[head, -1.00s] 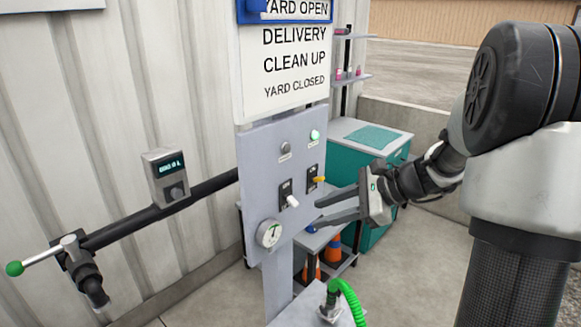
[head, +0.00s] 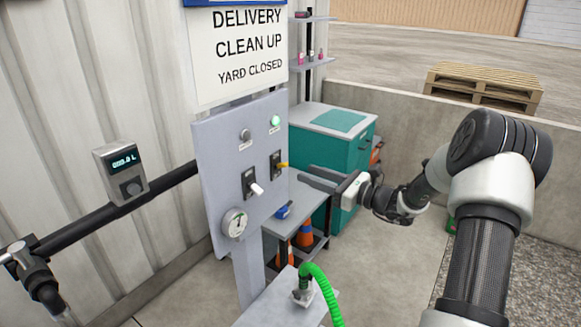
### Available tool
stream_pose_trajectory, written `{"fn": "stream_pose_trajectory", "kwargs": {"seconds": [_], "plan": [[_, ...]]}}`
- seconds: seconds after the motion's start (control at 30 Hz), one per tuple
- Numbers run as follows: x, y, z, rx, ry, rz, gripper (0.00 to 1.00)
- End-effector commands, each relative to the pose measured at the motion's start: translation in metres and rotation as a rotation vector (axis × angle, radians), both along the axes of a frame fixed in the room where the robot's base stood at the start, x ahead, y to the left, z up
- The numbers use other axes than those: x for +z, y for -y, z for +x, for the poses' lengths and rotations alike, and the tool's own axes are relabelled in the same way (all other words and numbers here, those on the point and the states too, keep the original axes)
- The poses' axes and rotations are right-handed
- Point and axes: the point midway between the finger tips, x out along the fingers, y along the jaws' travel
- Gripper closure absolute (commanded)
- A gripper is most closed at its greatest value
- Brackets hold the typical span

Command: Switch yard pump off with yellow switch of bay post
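The bay post is a grey panel (head: 213,165) on a column. Its yellow switch (head: 282,165) sticks out from a black plate near the panel's right edge. A white switch (head: 257,189) sits lower and to its left. A lit green lamp (head: 275,121) is above the yellow switch, and a grey unlit lamp (head: 245,135) is to its left. My gripper (head: 305,173) is open and empty, just right of the yellow switch and slightly lower in the picture. Its two fingers point left toward the panel. I see no contact with the switch; the exact depth gap is unclear.
A round gauge (head: 234,223) is low on the panel. A green hose (head: 321,285) rises from a grey box below. A teal cabinet (head: 300,147) and a shelf (head: 316,205) with orange cones stand behind my gripper. A meter (head: 122,170) sits on the pipe at left.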

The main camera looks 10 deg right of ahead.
Motion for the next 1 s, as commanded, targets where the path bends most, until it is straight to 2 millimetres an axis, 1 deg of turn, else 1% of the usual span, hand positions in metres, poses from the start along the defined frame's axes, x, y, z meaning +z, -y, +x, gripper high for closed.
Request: {"fn": "stream_pose_trajectory", "kwargs": {"seconds": [0.03, 0.1, 0.3, 0.5, 0.8, 0.87, 1.0], "plan": [[0.000, -0.010, 0.008, 0.004, 0.000, 0.000, 0.66], [0.000, -0.021, 0.019, 0.003, 0.000, 0.000, 0.66], [0.000, -0.044, 0.043, 0.003, 0.001, -0.001, 0.66], [0.000, -0.055, 0.055, 0.001, -0.001, -0.001, 0.66], [0.000, -0.056, 0.056, 0.000, -0.001, -0.001, 0.66], [0.000, -0.056, 0.056, 0.000, -0.001, -0.001, 0.74], [0.000, -0.056, 0.056, 0.000, -0.001, -0.001, 0.98]]}}
